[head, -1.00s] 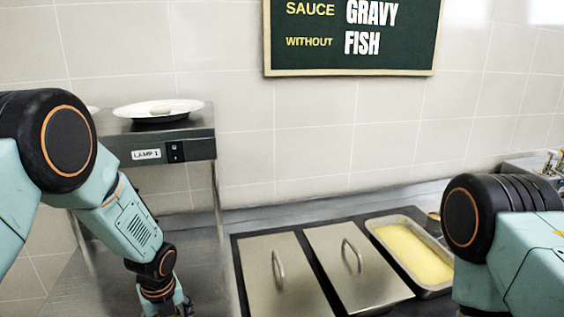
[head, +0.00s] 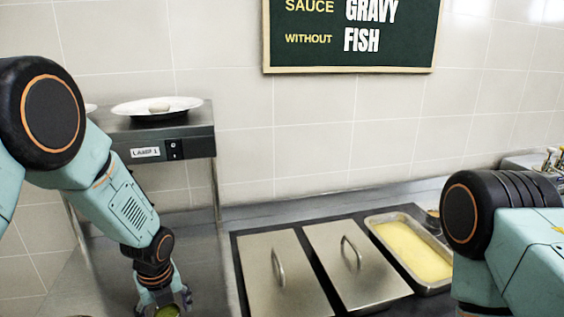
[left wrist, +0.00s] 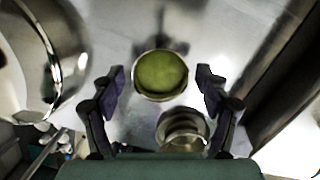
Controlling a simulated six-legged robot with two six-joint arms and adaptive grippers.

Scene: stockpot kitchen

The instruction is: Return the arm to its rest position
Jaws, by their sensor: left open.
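My left arm (head: 125,205) comes in from the left in the head view and reaches down to the steel counter. My left gripper (head: 165,300) is at the bottom edge there, partly cut off. In the left wrist view my left gripper (left wrist: 160,85) is open, with its two fingers apart. A small round container with green contents (left wrist: 160,75) shows between and beyond the fingertips; I cannot tell how far below them it is.
A large shiny pot (left wrist: 40,60) is at the left of the wrist view, and a small metal pot (left wrist: 183,128) is near the gripper. Two lidded pans (head: 285,275) and a yellow-filled tray (head: 440,285) are right of the arm. A shelf (head: 185,130) holds a plate (head: 157,107).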

